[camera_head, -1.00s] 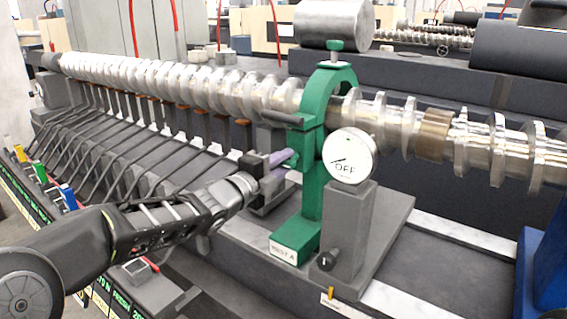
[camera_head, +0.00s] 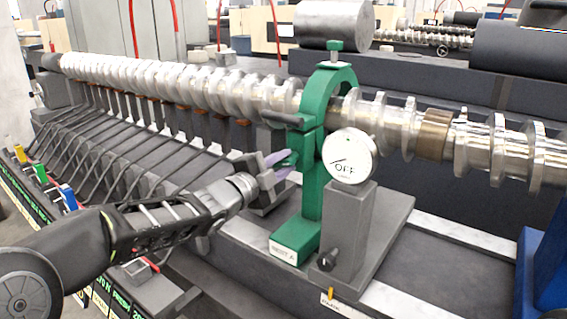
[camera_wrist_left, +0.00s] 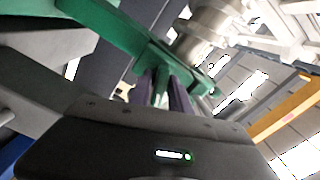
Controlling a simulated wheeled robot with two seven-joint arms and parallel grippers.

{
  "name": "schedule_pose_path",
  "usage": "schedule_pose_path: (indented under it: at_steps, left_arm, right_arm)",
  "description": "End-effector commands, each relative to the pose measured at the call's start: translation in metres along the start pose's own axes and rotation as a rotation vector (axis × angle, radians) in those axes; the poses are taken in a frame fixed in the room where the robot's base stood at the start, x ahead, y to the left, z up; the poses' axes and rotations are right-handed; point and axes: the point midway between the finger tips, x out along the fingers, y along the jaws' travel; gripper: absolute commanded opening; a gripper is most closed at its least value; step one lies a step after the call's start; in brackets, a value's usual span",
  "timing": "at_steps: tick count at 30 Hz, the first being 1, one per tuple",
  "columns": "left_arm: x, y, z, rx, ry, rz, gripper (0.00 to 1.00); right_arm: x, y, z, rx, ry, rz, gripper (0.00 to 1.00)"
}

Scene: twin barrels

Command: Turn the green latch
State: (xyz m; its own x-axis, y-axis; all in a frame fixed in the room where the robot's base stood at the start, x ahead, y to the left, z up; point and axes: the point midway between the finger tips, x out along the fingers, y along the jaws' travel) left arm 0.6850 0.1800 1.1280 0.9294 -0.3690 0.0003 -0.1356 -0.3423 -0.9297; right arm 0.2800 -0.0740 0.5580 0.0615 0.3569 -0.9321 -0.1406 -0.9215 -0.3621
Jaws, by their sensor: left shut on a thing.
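The green latch (camera_head: 280,157) is a small green piece on the near side of the green arched stand (camera_head: 312,170). My left gripper (camera_head: 279,164) reaches it from the left. Its purple fingers are shut on the latch, one above and one below. In the left wrist view, the fingers (camera_wrist_left: 160,92) point up towards the green stand (camera_wrist_left: 120,28), with the green latch (camera_wrist_left: 159,96) between them. The latch is mostly hidden by the fingers. My right gripper is not in view.
A long silver shaft with many lobes (camera_head: 180,80) passes through the stand. A round white dial marked OFF (camera_head: 350,156) stands on a grey post (camera_head: 347,225) just right of the stand. A dark bar (camera_head: 282,119) juts out above my left gripper.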

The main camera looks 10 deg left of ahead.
Motion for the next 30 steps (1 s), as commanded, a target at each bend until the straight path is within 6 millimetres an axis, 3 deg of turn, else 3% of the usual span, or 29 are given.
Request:
schedule_pose_path:
  at_steps: [30]
  left_arm:
    - [0.000,0.000,0.000,-0.958,-0.003,0.003,0.00]
  right_arm:
    - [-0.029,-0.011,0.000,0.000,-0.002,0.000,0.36]
